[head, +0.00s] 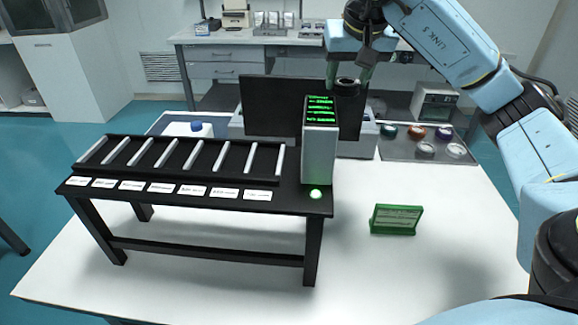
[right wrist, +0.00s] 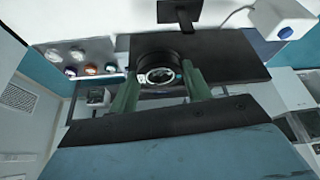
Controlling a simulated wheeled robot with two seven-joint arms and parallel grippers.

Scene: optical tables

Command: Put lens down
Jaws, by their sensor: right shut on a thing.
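The black-rimmed lens (head: 347,88) is held up by my right gripper (head: 349,74) in the head view, above and just behind the right end of the black rack. In the right wrist view the lens (right wrist: 160,76) shows as a round dark mount with a clear centre. The green fingers of the right gripper (right wrist: 162,92) are shut on it from both sides. My left gripper is not in view.
The black rack (head: 190,200) has slanted slots and white labels. A tall box (head: 320,152) with green text stands at its right end. A grey tray (head: 400,152) holds several round pieces. A green holder (head: 396,219) stands on the white table (head: 440,260), with clear surface around it.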

